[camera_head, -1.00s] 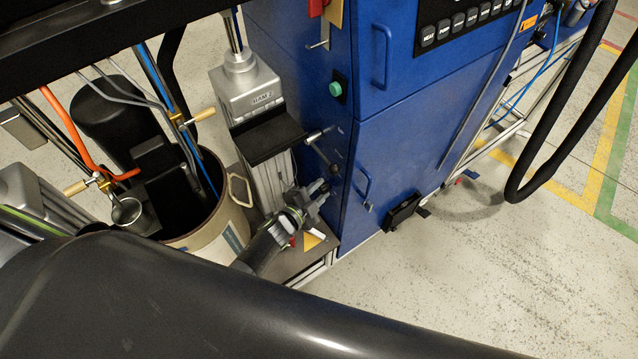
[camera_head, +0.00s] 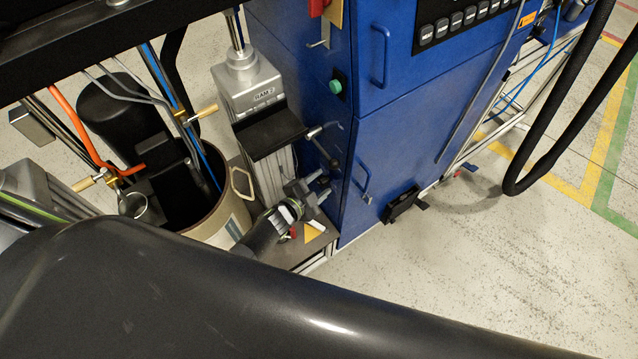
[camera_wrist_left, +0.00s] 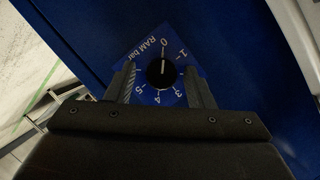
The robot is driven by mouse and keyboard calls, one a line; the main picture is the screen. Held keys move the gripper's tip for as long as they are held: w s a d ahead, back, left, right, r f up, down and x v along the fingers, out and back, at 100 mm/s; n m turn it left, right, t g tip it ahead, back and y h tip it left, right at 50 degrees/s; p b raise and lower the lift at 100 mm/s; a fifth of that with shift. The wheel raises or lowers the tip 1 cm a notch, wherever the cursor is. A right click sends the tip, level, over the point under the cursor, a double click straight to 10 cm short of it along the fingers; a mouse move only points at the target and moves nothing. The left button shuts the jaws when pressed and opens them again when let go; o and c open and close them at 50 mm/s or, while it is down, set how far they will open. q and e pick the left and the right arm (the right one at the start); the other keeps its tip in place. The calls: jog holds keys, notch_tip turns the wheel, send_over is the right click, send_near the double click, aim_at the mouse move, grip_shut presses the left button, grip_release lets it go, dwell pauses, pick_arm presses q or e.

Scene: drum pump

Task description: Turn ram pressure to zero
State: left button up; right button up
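The RAM bar dial is a blue plate (camera_wrist_left: 147,52) with white numbers from 0 to 5 and a round black knob (camera_wrist_left: 155,80) in its middle. The knob's white line stands upright in the left wrist view, in line with the 0 above it. My left gripper (camera_wrist_left: 160,70) is open, one finger on each side of the knob with gaps between. In the head view my left gripper (camera_head: 318,188) is low at the blue cabinet's side. The dial is hidden there. My right gripper is not in view.
The blue cabinet (camera_head: 395,130) stands right of the ram column marked RAM 2 (camera_head: 250,80). A lever with a ball end (camera_head: 322,147) juts out just above my left gripper. An open drum (camera_head: 215,225) stands to the left. The floor (camera_head: 500,270) at right is clear.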

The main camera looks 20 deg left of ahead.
pick_arm(q)
jog(key=shift+r, duration=0.1)
jog(key=shift+s+a+r, duration=0.1)
jog(key=shift+s+a, duration=0.05)
jog(key=shift+s, duration=0.15)
jog(key=p+v, duration=0.4)
jog(key=v, duration=1.2)
jog(key=shift+s+a+r, duration=0.1)
jog(key=shift+s, duration=0.25)
jog(key=s+a+f+n+g+y, duration=0.3)
jog(key=s+a+f+n, duration=0.15)
jog(key=f, duration=0.25)
jog(key=s+a+f+n+g+y, duration=0.2)
jog(key=s+a+f+n+y, duration=0.15)
jog(key=s+f, duration=0.35)
jog(key=s+f+n+g, duration=0.2)
jog(key=s, duration=0.3)
jog(key=s+a+f+n+g, duration=0.1)
jog(key=s+f+n+g, duration=0.1)
jog(key=s, duration=0.4)
jog(key=s+f+n+g, duration=0.2)
jog(key=s+f+g, duration=0.1)
jog(key=s, duration=0.3)
jog(key=shift+s+a+f+g, duration=0.1)
jog(key=shift+a+f+g, duration=0.05)
jog(key=shift+f, duration=0.2)
jog(key=shift+a+f+g, duration=0.1)
jog(key=shift+f+g, duration=0.05)
jog(key=shift+f, duration=0.25)
